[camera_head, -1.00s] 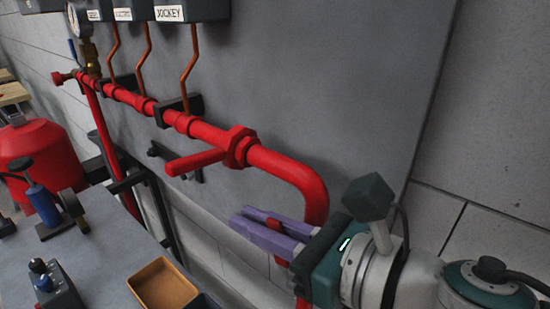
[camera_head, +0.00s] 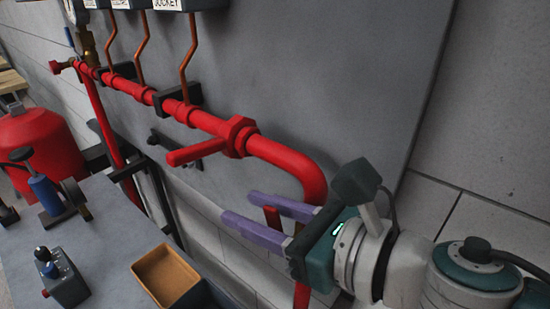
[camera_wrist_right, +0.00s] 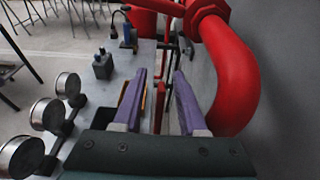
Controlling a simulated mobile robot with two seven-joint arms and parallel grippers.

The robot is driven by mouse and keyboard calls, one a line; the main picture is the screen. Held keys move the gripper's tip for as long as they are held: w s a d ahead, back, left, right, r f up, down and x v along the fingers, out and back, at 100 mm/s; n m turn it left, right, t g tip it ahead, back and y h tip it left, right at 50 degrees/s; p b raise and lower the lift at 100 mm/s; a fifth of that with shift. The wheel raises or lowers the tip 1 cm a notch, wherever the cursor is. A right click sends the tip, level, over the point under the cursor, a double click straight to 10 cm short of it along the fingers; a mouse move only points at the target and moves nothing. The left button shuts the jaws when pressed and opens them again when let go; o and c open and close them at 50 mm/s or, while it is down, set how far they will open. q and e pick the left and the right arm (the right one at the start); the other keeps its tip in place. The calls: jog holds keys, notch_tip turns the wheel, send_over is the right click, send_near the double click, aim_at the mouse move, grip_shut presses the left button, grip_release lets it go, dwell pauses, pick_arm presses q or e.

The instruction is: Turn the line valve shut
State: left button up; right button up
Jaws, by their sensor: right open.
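The line valve (camera_head: 238,137) is a red hexagonal body on the red pipe, with a red lever handle (camera_head: 195,151) sticking out to the left, away from the panel. My right gripper (camera_head: 238,208) has purple fingers, is open and empty, and sits below and right of the handle, near the pipe's downward bend. In the right wrist view the gripper (camera_wrist_right: 157,80) has a gap between its fingers, with the red pipe bend close to the right finger. The valve body also shows at the top of that view (camera_wrist_right: 203,8). My left gripper is not in view.
The red pipe (camera_head: 300,170) bends down beside the right fingers. A grey bench (camera_head: 110,245) holds a tan tray (camera_head: 168,275), a control box (camera_head: 62,280) and a blue-bodied device (camera_head: 45,193). A red tank (camera_head: 35,145) stands at left. Copper tubes (camera_head: 187,60) rise above the pipe.

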aim_at(282, 230)
jog(key=v, duration=1)
jog(key=shift+w, duration=0.1)
